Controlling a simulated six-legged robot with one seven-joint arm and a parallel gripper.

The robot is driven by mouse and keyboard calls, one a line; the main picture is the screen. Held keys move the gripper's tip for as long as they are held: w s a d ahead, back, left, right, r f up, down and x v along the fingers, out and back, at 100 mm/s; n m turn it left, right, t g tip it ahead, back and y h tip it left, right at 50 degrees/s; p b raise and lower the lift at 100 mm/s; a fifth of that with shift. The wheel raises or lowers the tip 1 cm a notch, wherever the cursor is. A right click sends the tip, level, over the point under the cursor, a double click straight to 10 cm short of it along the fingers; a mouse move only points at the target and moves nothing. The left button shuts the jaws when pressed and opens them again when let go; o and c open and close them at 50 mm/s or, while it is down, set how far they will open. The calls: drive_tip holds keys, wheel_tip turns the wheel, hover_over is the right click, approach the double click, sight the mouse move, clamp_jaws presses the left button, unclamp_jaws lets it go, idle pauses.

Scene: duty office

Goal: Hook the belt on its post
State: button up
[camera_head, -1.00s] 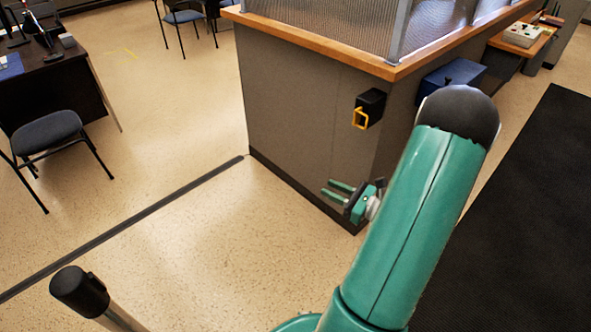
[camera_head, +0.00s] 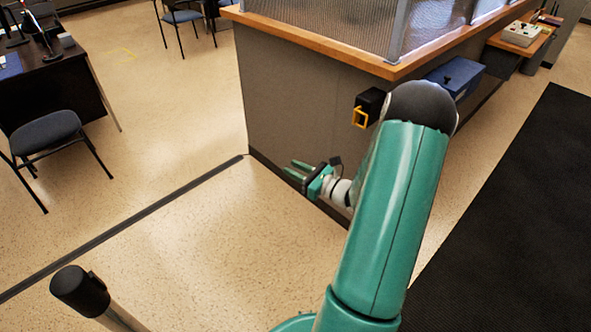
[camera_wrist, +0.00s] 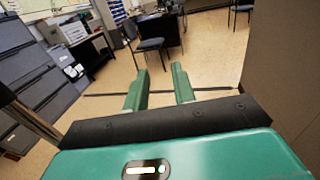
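A black belt unit with a yellow clip (camera_head: 360,117) is fixed on the grey counter wall, just left of my arm in the head view. A post with a black top (camera_head: 80,291) stands at the lower left of the head view. My gripper (camera_head: 293,170) is in front of the counter wall, below and left of the clip and apart from it. Its two green fingers (camera_wrist: 160,88) are parted with nothing between them in the wrist view.
The counter (camera_head: 300,110) has a wooden ledge and mesh screen. A blue box (camera_head: 456,76) is on its right side. A black mat (camera_head: 520,200) lies at right. A chair (camera_head: 47,132) and desk are at left. The floor between post and counter is clear.

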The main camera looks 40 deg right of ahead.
clamp_jaws()
idle(1.4)
unclamp_jaws()
drive_tip(key=shift+s, duration=0.1)
drive_tip(key=v, duration=1.3)
drive_tip(key=shift+s, duration=0.25)
drive_tip(key=shift+d, duration=0.1)
